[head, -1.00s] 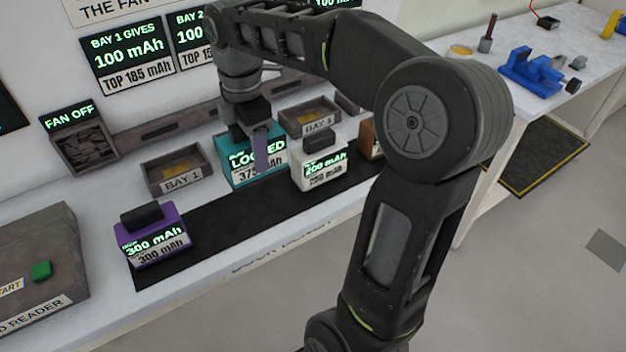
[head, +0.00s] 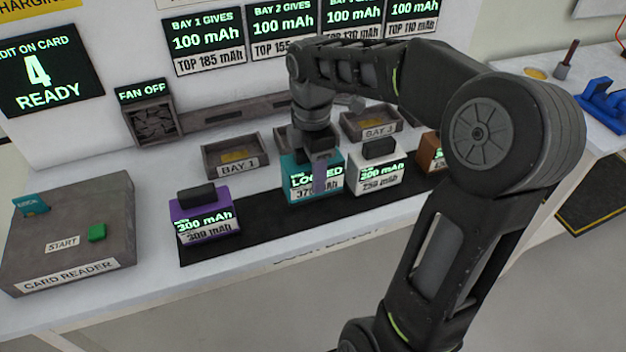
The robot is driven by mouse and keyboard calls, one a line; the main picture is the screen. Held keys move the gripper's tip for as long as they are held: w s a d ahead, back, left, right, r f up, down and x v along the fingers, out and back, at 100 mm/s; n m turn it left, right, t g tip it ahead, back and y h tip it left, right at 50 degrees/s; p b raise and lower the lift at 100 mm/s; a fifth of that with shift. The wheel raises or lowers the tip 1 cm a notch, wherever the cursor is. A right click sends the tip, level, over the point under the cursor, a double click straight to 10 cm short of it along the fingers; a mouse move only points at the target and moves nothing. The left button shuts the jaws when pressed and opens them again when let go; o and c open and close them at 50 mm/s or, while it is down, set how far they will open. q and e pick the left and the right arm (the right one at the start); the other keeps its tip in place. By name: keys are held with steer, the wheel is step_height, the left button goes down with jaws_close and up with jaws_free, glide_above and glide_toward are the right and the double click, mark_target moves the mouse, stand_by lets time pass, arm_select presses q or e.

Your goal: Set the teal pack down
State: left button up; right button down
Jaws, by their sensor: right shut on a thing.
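The teal pack (head: 298,190) stands upright over the black mat (head: 262,215), between the purple and white packs. Its lit label reads LOCKED, and part of the label is hidden by a finger. My right gripper (head: 319,172) comes down from above and is shut on the teal pack. I cannot tell whether the pack's base touches the mat or hangs just above it. My left gripper is not in view.
The purple pack (head: 205,222) is left on the mat; the white pack (head: 376,176) is close on the right, with a brown pack (head: 432,152) beyond. Bay 1 (head: 236,160) and bay 3 (head: 371,125) lie behind. The card reader (head: 70,240) is far left. Mat between purple and teal is clear.

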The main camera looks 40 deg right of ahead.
step_height(320, 180, down, 4)
steer(key=shift+r, duration=0.25)
steer(key=shift+f, duration=0.15)
steer(key=c, duration=0.6)
jaws_free()
step_height(320, 180, up, 12)
steer(key=shift+r+p, duration=0.2)
steer(key=shift+p, duration=0.45)
